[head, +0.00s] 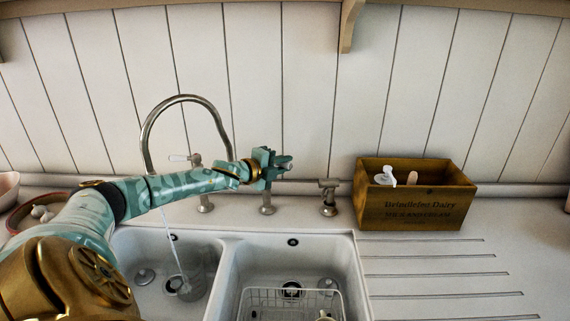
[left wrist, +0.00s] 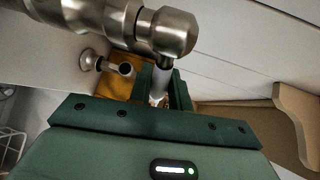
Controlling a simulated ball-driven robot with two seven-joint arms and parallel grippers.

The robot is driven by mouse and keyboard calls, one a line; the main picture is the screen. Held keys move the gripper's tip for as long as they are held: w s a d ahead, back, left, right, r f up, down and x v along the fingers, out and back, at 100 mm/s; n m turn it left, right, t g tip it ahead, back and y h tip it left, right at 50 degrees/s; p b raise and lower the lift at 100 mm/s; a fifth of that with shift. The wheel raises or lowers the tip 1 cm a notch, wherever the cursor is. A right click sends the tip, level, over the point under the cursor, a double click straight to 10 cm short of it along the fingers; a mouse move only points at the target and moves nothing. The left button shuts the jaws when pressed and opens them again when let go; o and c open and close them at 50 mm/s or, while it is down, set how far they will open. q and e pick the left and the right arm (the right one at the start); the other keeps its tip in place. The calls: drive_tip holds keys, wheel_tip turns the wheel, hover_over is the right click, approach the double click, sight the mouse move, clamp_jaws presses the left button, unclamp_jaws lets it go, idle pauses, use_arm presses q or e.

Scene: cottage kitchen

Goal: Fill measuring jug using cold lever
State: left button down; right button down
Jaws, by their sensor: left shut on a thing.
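The curved metal tap (head: 187,98) stands behind the double sink, and a thin stream of water (head: 174,250) falls from its spout. A clear measuring jug (head: 198,272) stands in the left basin under the stream. Its water level is too unclear to read. My left gripper (head: 273,165) is shut on the cold lever, to the right of the spout. The lever (left wrist: 162,78) also shows in the left wrist view, running from its metal joint down between the jaws. Another lever with a white handle (head: 180,158) sits to the left, untouched. My right gripper is not in view.
The right basin (head: 257,262) holds a wire rack (head: 285,300). A short metal fitting (head: 328,197) and a wooden crate (head: 415,210) holding a white-topped dispenser stand to the right. The grooved drainer (head: 440,270) is clear. A panelled wall rises close behind the tap.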

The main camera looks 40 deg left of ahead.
use_arm(q)
drive_tip(key=shift+f, duration=0.1)
drive_tip(key=c, duration=1.3)
unclamp_jaws()
drive_tip(key=shift+s, duration=0.45)
drive_tip(key=p+v, duration=0.7)
drive_tip(key=v, duration=0.8)
drive_tip(key=shift+s, duration=0.2)
drive_tip(key=shift+a, duration=0.1)
